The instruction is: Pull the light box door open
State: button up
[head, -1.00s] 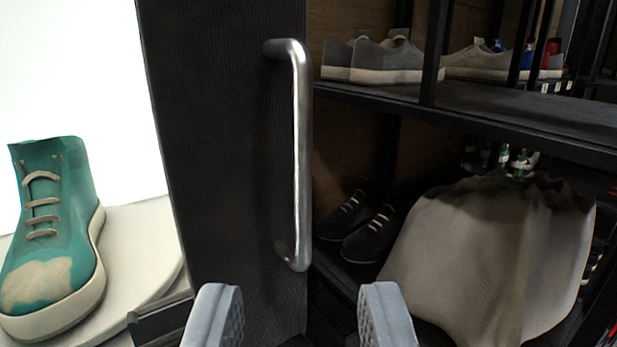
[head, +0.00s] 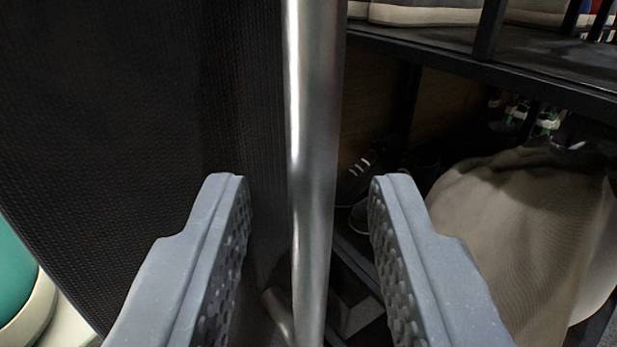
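The light box door is a dark textured panel (head: 130,120) filling the left of the head view. Its vertical silver bar handle (head: 314,130) runs down the middle of the view, with its lower bend near the bottom and its top out of frame. My gripper (head: 308,185) is open, with one grey finger on each side of the handle. Gaps show between both fingers and the bar in the picture. A teal sneaker (head: 15,280) with a pale sole shows partly at the left edge, beyond the door.
A dark shelf (head: 440,58) on the right carries pale-soled sneakers (head: 425,13). Below it are dark shoes (head: 360,185) and a large beige cloth bag (head: 525,225), close behind my right finger.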

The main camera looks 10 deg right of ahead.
jog(key=shift+w, duration=0.15)
grip_shut()
